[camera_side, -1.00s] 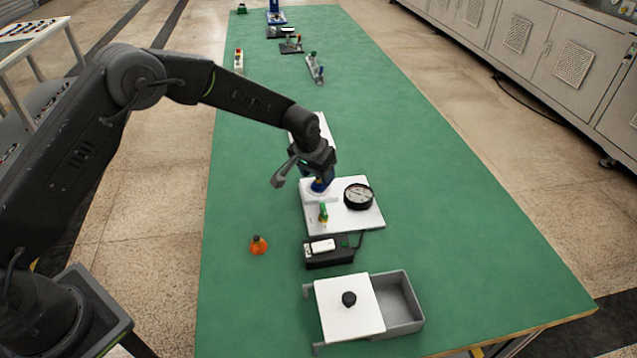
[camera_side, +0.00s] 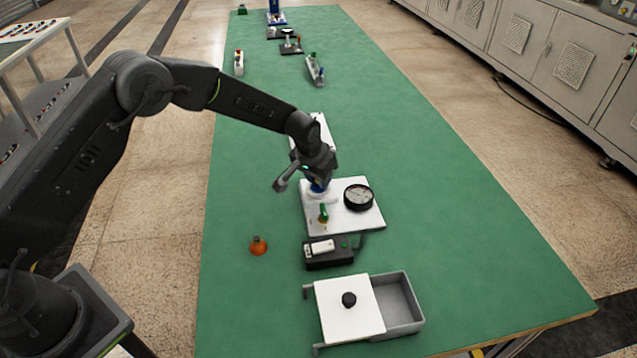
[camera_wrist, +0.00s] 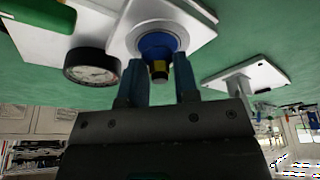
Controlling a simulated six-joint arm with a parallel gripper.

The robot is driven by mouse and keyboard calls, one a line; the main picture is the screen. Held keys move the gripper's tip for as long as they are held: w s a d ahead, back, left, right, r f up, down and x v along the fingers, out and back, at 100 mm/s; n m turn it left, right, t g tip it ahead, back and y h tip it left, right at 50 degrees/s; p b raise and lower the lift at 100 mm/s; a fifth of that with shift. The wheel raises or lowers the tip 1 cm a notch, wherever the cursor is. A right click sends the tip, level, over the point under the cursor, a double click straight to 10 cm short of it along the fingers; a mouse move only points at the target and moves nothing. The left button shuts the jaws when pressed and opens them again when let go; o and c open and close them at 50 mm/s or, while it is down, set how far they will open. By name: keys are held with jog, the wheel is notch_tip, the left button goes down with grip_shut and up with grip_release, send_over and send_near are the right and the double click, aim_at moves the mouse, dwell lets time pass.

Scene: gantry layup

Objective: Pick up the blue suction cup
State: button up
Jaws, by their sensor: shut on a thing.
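The blue suction cup (camera_side: 317,188) is on the white fixture plate (camera_side: 343,212), over a round white seat, below my gripper (camera_side: 318,177). In the wrist view the blue cup (camera_wrist: 158,45) shows with a dark and yellow stem between the two blue fingers of my gripper (camera_wrist: 159,75). The side view partly hides the grip behind the gripper body. I cannot tell whether the cup touches its seat.
A round black gauge (camera_side: 358,197) and a green-and-yellow part (camera_side: 323,215) are on the same plate. An orange cup (camera_side: 258,246) stands left. A black box (camera_side: 328,252) and a grey drawer box (camera_side: 402,303) are nearer. The table's right side is clear.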

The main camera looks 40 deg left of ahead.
jog(key=shift+r, duration=0.65)
notch_tip(320, 180, up, 3)
jog(key=shift+f, duration=0.1)
jog(key=s+a+r, duration=0.4)
jog(key=a+r, duration=0.2)
jog(key=a, duration=0.4)
jog(key=shift+a+r, duration=0.25)
jog(key=shift+a, duration=0.05)
jog(key=s+f, duration=0.2)
jog(key=s, duration=0.3)
jog(key=s+f, duration=0.2)
jog(key=s, duration=0.3)
jog(key=s+f, duration=0.3)
jog(key=s, duration=0.2)
jog(key=shift+s+a+f, duration=0.1)
jog(key=shift+s+a, duration=0.15)
jog(key=shift+a, duration=0.1)
jog(key=w+r, duration=0.2)
jog(key=w, duration=0.3)
jog(key=w+r, duration=0.3)
jog(key=w, duration=0.2)
jog(key=w+r, duration=0.2)
jog(key=w, duration=0.3)
jog(key=shift+w+d+r, duration=0.2)
jog(key=shift+w+r, duration=0.05)
jog(key=shift+r, duration=0.05)
